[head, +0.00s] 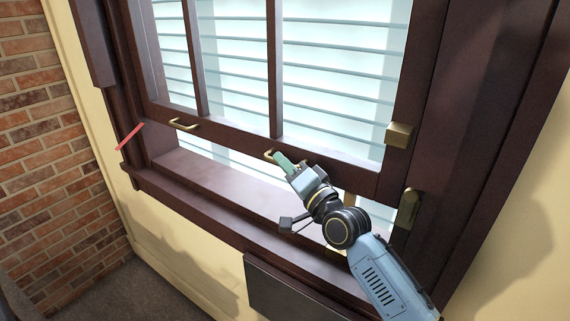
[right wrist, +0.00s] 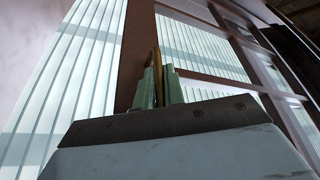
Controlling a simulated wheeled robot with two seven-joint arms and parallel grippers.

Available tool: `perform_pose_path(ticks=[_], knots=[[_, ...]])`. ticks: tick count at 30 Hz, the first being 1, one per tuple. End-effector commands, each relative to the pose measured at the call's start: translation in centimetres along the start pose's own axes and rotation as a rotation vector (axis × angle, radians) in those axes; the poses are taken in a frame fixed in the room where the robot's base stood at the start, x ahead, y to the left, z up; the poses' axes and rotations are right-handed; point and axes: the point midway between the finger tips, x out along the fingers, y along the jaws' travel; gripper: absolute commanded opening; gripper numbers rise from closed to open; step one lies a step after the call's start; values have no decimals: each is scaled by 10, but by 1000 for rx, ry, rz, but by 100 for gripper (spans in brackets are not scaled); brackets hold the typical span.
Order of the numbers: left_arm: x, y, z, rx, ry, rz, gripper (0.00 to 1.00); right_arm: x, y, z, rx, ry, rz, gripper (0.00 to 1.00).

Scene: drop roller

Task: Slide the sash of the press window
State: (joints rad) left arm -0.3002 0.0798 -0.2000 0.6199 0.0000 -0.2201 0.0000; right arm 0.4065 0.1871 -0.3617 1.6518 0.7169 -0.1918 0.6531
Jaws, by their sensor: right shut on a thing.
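The window sash (head: 240,131) is a dark brown frame with glass panes. Its bottom rail stands above the sill (head: 215,190), with an open gap under it. Two brass handles are on the rail: a left one (head: 184,125) that is free, and a right one (head: 270,154) at my right gripper. My right gripper (head: 284,160) has green fingers shut on the right handle, which is partly hidden by them. In the right wrist view the fingers (right wrist: 160,88) close around a thin brass piece in front of the brown rail. My left gripper is not in view.
A brass block (head: 399,134) sits on the sash's right side, with a brass latch (head: 408,208) on the frame below it. A red strip (head: 130,136) is at the left of the frame. A brick wall (head: 40,130) stands at far left. A dark panel (head: 300,290) hangs below the sill.

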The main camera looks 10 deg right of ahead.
Motion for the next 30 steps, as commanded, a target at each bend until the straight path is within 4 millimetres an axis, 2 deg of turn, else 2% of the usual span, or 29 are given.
perform_pose_path(ticks=[3,4,8,16,20,23,30], knots=[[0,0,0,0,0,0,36,0,2,1,-2,-4,4,0],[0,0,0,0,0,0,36,0,2,1,-1,-4,4,15],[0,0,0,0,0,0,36,0,1,1,-1,-2,2,32],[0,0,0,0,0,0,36,0,0,0,-1,0,0,32],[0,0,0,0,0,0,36,-7,1,0,0,1,1,32],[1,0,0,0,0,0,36,-20,1,0,1,1,1,32],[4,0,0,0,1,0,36,-74,2,1,-1,-1,3,32]])
